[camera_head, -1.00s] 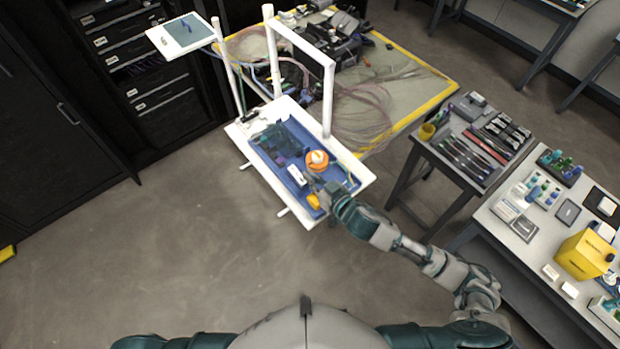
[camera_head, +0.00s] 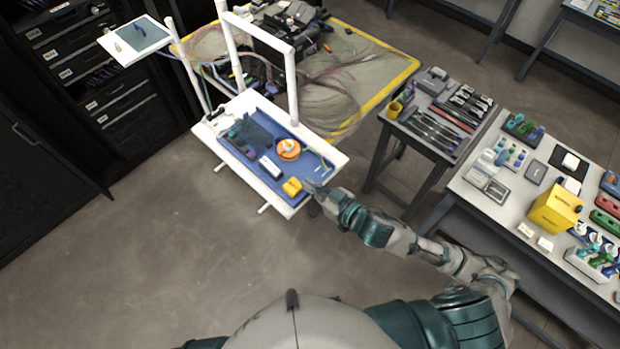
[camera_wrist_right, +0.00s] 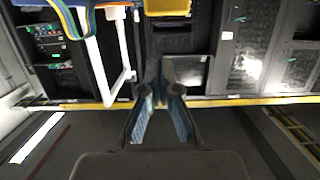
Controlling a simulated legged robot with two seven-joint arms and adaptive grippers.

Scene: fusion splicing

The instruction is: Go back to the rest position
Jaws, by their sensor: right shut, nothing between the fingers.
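My right gripper (camera_head: 312,187) is beside the right front edge of the white cart (camera_head: 330,158) in the head view, near its blue mat (camera_head: 312,165). Its fingers are closed with nothing between them. In the right wrist view the right gripper (camera_wrist_right: 160,80) points away from the camera, its dark fingers converging at the tips. My left gripper is not in view.
On the mat sit an orange spool (camera_head: 288,150), a yellow block (camera_head: 292,187) and a white device (camera_head: 270,167). A white post frame (camera_head: 290,85) rises from the cart. Tool tables (camera_head: 480,190) stand right. Open floor lies left front.

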